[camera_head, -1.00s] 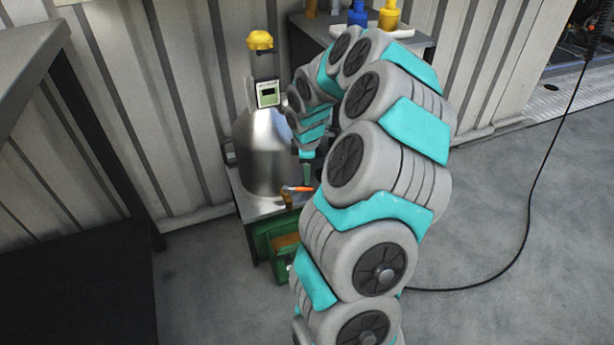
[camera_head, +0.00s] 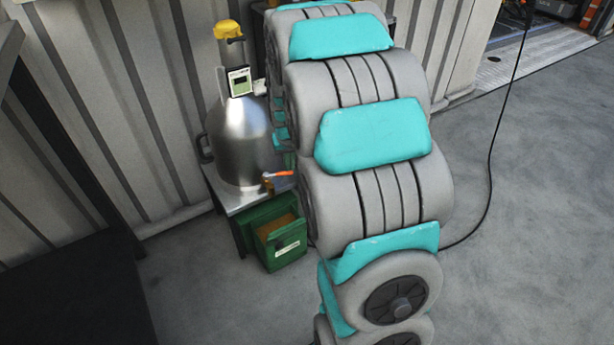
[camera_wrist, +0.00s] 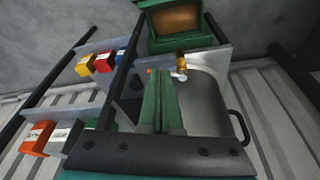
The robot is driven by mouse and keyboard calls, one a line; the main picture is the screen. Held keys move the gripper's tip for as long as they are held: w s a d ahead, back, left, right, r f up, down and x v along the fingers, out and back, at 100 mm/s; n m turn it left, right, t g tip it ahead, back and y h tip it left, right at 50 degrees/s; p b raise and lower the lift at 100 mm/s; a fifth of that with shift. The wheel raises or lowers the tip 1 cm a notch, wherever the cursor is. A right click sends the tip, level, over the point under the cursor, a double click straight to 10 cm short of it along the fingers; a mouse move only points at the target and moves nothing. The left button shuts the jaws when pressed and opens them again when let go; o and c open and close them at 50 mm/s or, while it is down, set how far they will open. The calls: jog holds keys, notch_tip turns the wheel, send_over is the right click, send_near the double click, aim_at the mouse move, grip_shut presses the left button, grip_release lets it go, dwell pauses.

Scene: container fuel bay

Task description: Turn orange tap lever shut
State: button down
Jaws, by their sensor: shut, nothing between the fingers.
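The orange tap lever (camera_head: 279,174) points right from the brass tap (camera_head: 267,182) at the foot of the steel vessel (camera_head: 240,145). Its right end runs up to my arm's outline in the head view. In the wrist view, the brass tap (camera_wrist: 181,60) sits just beyond and right of my gripper (camera_wrist: 161,74), with a pale fitting below it. A small orange bit of the lever (camera_wrist: 150,71) shows at the left of the fingertips. The fingers are shut and empty, and hide the lever's middle. I cannot tell whether they touch it. My arm hides the gripper in the head view.
A green bin (camera_head: 280,241) stands below the tap, beside the low metal stand (camera_head: 231,198). A gauge (camera_head: 240,82) and yellow cap (camera_head: 228,29) top the vessel. Several coloured boxes (camera_wrist: 103,62) show at left in the wrist view. A dark bench (camera_head: 75,290) is at left; open floor lies right.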

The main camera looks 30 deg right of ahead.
aim_at(288, 173)
jog(key=shift+m, duration=0.4)
jog(key=shift+w+d+f+p, duration=0.35)
jog(key=shift+w+f, duration=0.7)
jog(key=shift+f, duration=0.7)
jog(key=shift+w+d+f+p, duration=0.2)
jog(key=shift+w+d+f, duration=0.25)
jog(key=shift+w+f, duration=0.95)
jog(key=shift+w+d+f+p, duration=0.35)
jog(key=shift+w+f, duration=0.4)
jog(key=shift+f, duration=1.3)
jog(key=w+d+n+b, duration=0.1)
jog(key=w+n+y+b, duration=0.1)
jog(key=n, duration=0.1)
jog(key=shift+w+d+b, duration=0.25)
jog(key=shift+d+b, duration=0.1)
jog(key=shift+b, duration=0.05)
jog(key=shift+s, duration=0.15)
